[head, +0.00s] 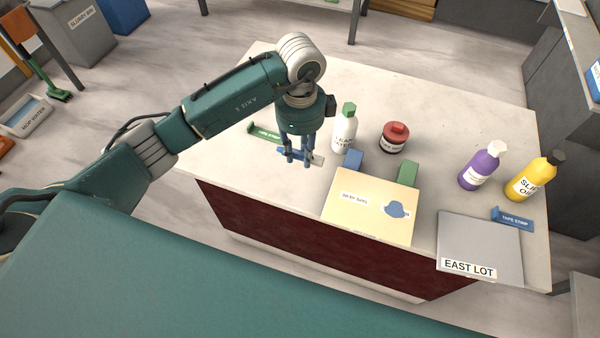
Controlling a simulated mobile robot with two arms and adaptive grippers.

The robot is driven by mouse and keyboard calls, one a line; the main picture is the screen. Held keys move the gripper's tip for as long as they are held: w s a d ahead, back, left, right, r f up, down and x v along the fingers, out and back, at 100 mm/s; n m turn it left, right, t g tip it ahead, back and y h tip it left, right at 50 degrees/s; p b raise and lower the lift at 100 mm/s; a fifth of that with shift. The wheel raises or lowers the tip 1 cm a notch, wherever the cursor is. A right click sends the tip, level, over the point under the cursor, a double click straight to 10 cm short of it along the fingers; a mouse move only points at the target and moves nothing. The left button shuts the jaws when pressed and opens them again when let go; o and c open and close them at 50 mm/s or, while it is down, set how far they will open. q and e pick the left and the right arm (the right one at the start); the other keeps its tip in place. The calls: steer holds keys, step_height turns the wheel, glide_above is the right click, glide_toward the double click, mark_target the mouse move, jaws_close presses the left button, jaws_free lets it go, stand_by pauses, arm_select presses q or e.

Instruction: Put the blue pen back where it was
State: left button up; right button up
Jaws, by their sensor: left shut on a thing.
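My left gripper (298,158) points down over the left part of the slab-topped counter and is shut on a small, narrow thing. That thing shows blue at its left end (282,152) and pale grey at its right end (318,160). It may be the blue pen, but the fingers cover its middle and it is too small to be sure. I cannot tell whether it touches the slab (450,110). My right gripper is not in view.
A white green-capped bottle (344,135) stands close right of the gripper, and a green strip (264,132) lies left. A red-lidded jar (395,138), cream board (360,215), blue block (353,160), green block (407,173), purple bottle (480,170), yellow bottle (530,180) and grey EAST LOT panel (475,240) are farther right.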

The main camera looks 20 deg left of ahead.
arm_select(q)
glide_above(300, 181)
step_height(300, 181, down, 5)
steer(key=shift+f, duration=0.1)
steer(key=shift+d+f, duration=0.1)
steer(key=shift+f, duration=0.55)
step_height(300, 181, down, 4)
steer(key=shift+r+p, duration=0.15)
steer(key=shift+p, duration=0.3)
steer(key=o, duration=1)
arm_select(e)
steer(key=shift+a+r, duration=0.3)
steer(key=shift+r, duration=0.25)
